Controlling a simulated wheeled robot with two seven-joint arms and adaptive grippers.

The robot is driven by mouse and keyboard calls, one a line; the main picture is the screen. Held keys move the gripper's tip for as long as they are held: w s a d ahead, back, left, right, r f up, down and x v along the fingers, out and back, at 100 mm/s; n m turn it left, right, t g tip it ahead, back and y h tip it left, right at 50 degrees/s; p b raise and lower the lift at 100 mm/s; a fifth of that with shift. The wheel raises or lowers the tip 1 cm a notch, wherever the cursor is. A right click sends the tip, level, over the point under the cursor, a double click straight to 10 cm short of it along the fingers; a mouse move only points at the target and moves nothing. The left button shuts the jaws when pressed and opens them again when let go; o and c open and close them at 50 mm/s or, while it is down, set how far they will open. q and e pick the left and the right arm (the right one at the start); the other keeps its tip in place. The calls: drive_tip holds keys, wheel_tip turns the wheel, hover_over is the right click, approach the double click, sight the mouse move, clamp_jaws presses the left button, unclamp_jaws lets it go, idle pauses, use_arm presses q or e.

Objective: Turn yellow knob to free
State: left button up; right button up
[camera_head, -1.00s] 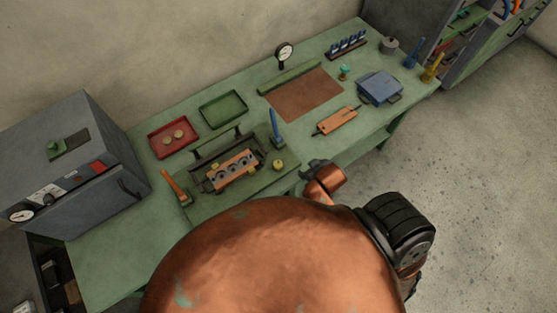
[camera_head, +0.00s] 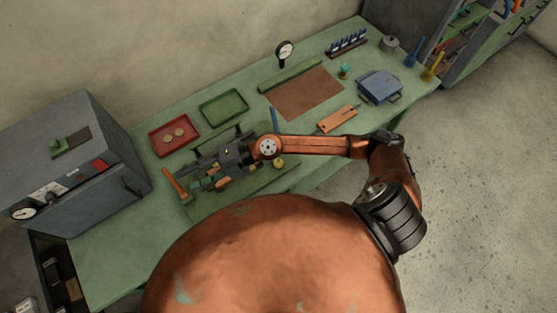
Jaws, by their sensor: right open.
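A small yellow knob (camera_head: 278,162) stands on the green base plate (camera_head: 262,181) of the sheet-roll fixture, at its right end, just below my right forearm. The fixture's orange plate (camera_head: 222,183) lies left of it, largely hidden. My right gripper (camera_head: 199,167) is open over the fixture, its fingers pointing left. It covers most of the fixture, including its second yellow part, and I cannot tell whether it touches anything. My left gripper is not in view.
An orange-handled lever (camera_head: 175,184) stands left of the fixture and a blue handle (camera_head: 275,120) stands behind my right wrist. A red tray (camera_head: 174,135) and a green tray (camera_head: 223,107) lie behind. A grey oven (camera_head: 75,165) stands left. The table's front left is clear.

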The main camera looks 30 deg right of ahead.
drive_tip(key=d+f+n+g+h, duration=0.2)
drive_tip(key=d+f+h, duration=0.25)
drive_tip(key=f, duration=0.35)
drive_tip(key=g+h, duration=0.1)
drive_tip(key=h, duration=0.9)
hover_over(278, 162)
wheel_tip(278, 162, down, 11)
drive_tip(key=shift+r, duration=0.1)
wheel_tip(278, 162, down, 8)
drive_tip(key=shift+d+r+p, duration=0.1)
drive_tip(key=shift+r+p, duration=0.15)
drive_tip(key=shift+p, duration=0.4)
drive_tip(key=shift+c, duration=0.3)
drive_tip(key=c, duration=1.1)
